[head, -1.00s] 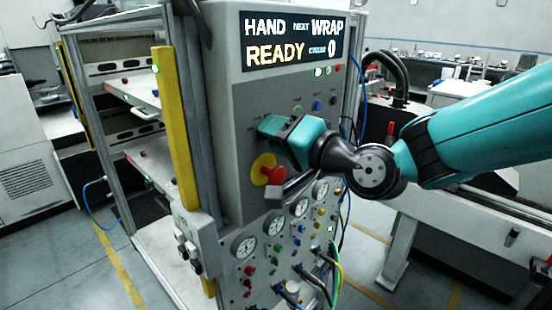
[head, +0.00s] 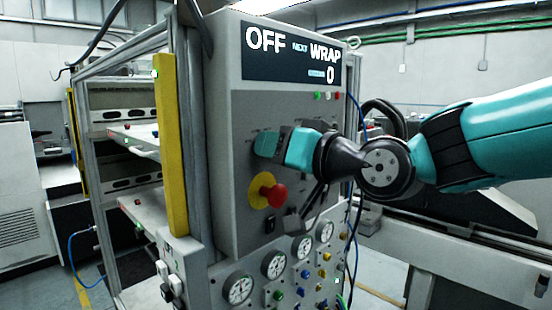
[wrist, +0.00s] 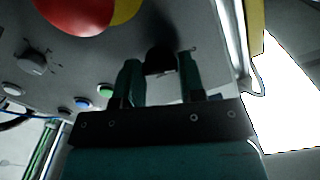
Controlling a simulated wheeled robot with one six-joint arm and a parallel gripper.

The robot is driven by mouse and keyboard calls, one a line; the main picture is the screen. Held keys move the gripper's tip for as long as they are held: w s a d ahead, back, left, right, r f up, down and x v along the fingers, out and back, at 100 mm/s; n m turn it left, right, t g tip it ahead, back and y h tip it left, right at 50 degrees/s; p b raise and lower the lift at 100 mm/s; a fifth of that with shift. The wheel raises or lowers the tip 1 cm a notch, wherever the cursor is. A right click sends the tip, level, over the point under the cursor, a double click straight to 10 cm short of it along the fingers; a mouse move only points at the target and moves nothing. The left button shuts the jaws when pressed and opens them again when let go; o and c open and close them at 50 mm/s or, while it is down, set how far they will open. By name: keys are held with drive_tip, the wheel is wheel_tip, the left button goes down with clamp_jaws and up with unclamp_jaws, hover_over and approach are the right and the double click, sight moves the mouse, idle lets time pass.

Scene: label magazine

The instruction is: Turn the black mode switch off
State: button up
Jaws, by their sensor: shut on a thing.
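The black mode switch (wrist: 161,59) is a dark knob on the grey control panel, seen between my fingers in the wrist view. In the head view my gripper hides it. My gripper (wrist: 160,82) is shut on the switch, with one teal finger on each side. In the head view my gripper (head: 267,143) reaches the panel from the right. The display (head: 290,53) at the top of the cabinet reads "OFF", "NEXT WRAP" and "0".
A red mushroom button (head: 274,193) on a yellow plate sits just below my gripper. A grey knob (wrist: 33,63) and several coloured buttons are nearby in the wrist view. Gauges (head: 274,264) and cables line the lower panel. A yellow post (head: 172,145) stands left.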

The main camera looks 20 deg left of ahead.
drive_tip(key=shift+f, duration=0.1)
idle(0.3)
drive_tip(key=o, duration=0.9)
drive_tip(key=shift+d, duration=0.1)
drive_tip(key=b+v, duration=0.5)
drive_tip(key=v, duration=1.2)
drive_tip(key=shift+d, duration=0.15)
drive_tip(key=s+d+f+g+h+p, duration=0.2)
drive_tip(key=s+d+f+h, duration=0.2)
drive_tip(key=d+f, duration=0.1)
drive_tip(key=s+d+f+m+g+h+p, duration=0.1)
drive_tip(key=s+d+f+g+h+p, duration=0.1)
drive_tip(key=s+d+f+h, duration=0.2)
drive_tip(key=s+d+f+m+g+h+p, duration=0.1)
drive_tip(key=s+d+f+g+h+p, duration=0.2)
drive_tip(key=s+d+f+h, duration=0.1)
drive_tip(key=shift+s+d+f, duration=0.4)
drive_tip(key=shift+d+f, duration=0.15)
drive_tip(key=shift+d, duration=0.2)
drive_tip(key=shift+s+d+f, duration=0.4)
drive_tip(key=shift+d+f, duration=0.2)
drive_tip(key=shift+d, duration=0.15)
